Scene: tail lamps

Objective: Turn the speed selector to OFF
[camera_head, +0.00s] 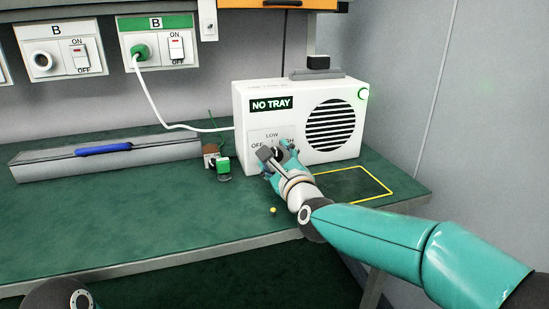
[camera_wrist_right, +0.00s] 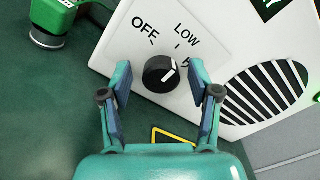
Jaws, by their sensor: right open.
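The speed selector is a round black knob (camera_wrist_right: 159,73) on a white plate (camera_wrist_right: 150,28) with OFF, LOW and HIGH marks. Its white pointer line is on the knob's right side, away from OFF, toward the LOW and HIGH side; the exact mark is hard to tell. The plate is on the front of a white box labelled NO TRAY (camera_head: 290,88). My right gripper (camera_wrist_right: 160,78) is open, with one finger on each side of the knob and visible gaps to it. In the head view my right gripper (camera_head: 277,155) partly hides the knob and plate. My left gripper is not in view.
A small green-topped object (camera_head: 223,168) stands left of the box. A grey case with a blue handle (camera_head: 103,148) lies farther left. A yellow outline (camera_head: 372,177) marks the green table at right. A small yellow ball (camera_head: 273,210) lies in front. A white cable (camera_head: 160,115) hangs behind.

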